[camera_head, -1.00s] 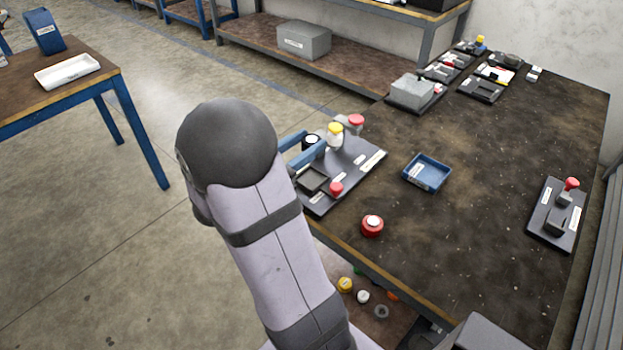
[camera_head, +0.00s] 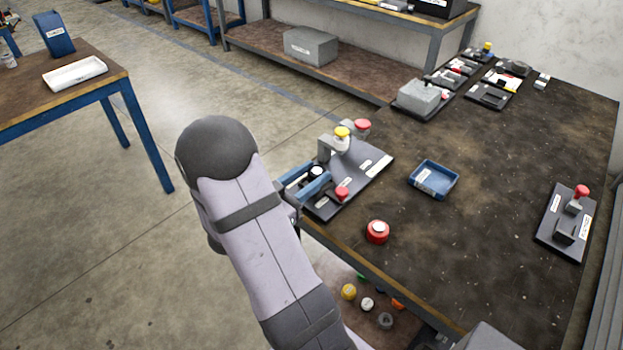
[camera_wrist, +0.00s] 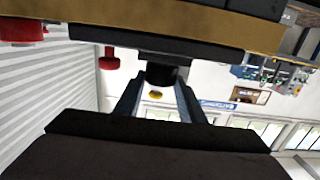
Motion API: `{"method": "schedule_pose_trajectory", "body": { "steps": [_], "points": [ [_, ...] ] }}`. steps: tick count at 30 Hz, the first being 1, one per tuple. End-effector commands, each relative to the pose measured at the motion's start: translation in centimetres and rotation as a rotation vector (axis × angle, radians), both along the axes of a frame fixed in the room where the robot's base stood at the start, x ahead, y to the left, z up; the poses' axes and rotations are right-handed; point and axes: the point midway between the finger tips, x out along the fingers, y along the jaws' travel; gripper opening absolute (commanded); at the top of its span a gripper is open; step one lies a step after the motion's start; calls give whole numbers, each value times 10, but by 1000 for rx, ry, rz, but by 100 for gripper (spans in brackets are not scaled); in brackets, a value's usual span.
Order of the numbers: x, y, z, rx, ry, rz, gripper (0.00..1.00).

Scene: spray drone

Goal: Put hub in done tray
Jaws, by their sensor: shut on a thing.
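A black cylinder with a white top, apparently the hub (camera_head: 316,173), is between the blue fingers of my gripper (camera_head: 309,185), which is shut on it. The hub is over the near end of the dark fixture board (camera_head: 358,178), where the fingers partly cover a square holder. I cannot tell whether it sits in the holder. The wrist view shows the dark hub (camera_wrist: 161,75) between the fingertips, against a dark block. A blue tray (camera_head: 433,193) with a white label lies to the right of the board. The label is too small to read.
A press-like stand with a yellow cap (camera_head: 342,132) and a red knob (camera_head: 342,192) stand on the board. Another fixture (camera_head: 568,225) is at right. A white tray (camera_head: 75,73) lies on the left table.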

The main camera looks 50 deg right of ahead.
Motion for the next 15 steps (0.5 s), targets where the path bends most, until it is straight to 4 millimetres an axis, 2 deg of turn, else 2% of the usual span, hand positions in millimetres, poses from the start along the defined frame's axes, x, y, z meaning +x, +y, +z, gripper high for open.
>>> {"method": "schedule_pose_trajectory", "body": {
  "steps": [5,15],
  "points": [
    [0,0,-9,-2,1,0,7],
    [0,0,-11,-1,-1,0,7]
  ]
}}
